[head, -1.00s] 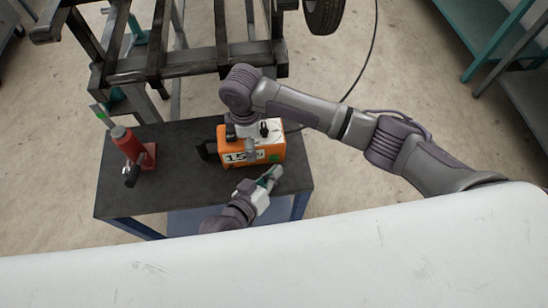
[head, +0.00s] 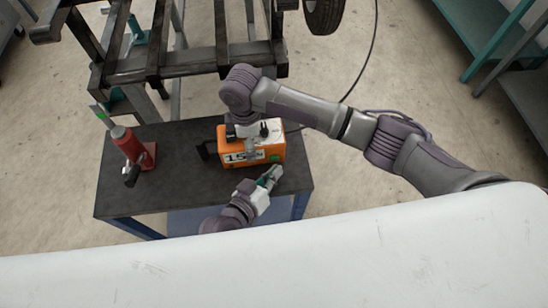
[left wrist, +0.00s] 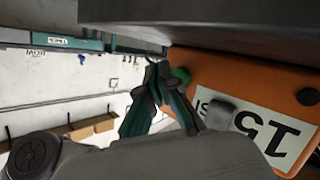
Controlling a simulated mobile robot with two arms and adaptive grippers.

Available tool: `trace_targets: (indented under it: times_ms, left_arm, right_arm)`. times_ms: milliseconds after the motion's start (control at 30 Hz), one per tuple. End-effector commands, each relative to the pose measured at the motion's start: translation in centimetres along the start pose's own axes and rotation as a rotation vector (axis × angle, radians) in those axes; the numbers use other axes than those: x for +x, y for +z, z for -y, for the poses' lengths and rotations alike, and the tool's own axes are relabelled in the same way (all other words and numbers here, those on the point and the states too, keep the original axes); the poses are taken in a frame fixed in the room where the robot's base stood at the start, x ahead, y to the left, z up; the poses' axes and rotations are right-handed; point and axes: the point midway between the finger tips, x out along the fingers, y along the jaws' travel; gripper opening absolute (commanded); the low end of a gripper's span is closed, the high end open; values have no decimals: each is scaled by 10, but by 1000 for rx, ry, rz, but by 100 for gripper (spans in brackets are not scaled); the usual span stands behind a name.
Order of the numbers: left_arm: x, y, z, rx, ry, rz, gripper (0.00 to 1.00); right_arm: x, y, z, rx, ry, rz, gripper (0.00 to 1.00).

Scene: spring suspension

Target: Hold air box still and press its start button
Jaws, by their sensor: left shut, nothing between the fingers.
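The orange air box (head: 235,141) stands on the dark table, with a white label reading 15 on its front. My left gripper (head: 275,172) is shut and empty, close in front of the button; contact cannot be told. My right gripper (head: 250,148) is over the box from above, a grey finger against its front. Its other finger is hidden.
A red jack (head: 131,147) stands at the left of the dark table (head: 180,190). A black metal frame (head: 190,62) is behind. A dark cable (head: 362,75) runs behind the right arm. A white surface (head: 300,255) fills the foreground. The table's left front is clear.

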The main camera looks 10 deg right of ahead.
Motion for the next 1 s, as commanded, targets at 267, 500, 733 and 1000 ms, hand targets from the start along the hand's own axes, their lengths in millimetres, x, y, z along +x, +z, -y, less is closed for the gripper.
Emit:
trace_targets:
  times_ms: [267, 500, 733, 1000]
  left_arm:
    - [5, -4, 4, 2, 0, 0, 0]
    - [6, -4, 4, 1, 0, 0, 0]
    - [6, -5, 5, 1, 0, 0, 0]
    - [9, -7, 6, 1, 0, 0, 0]
  right_arm:
    - [0, 0, 0, 0, 1, -1, 39]
    - [0, 0, 0, 0, 1, 0, 39]
    - [0, 0, 0, 0, 1, 0, 39]
    - [0, 0, 0, 0, 1, 0, 39]
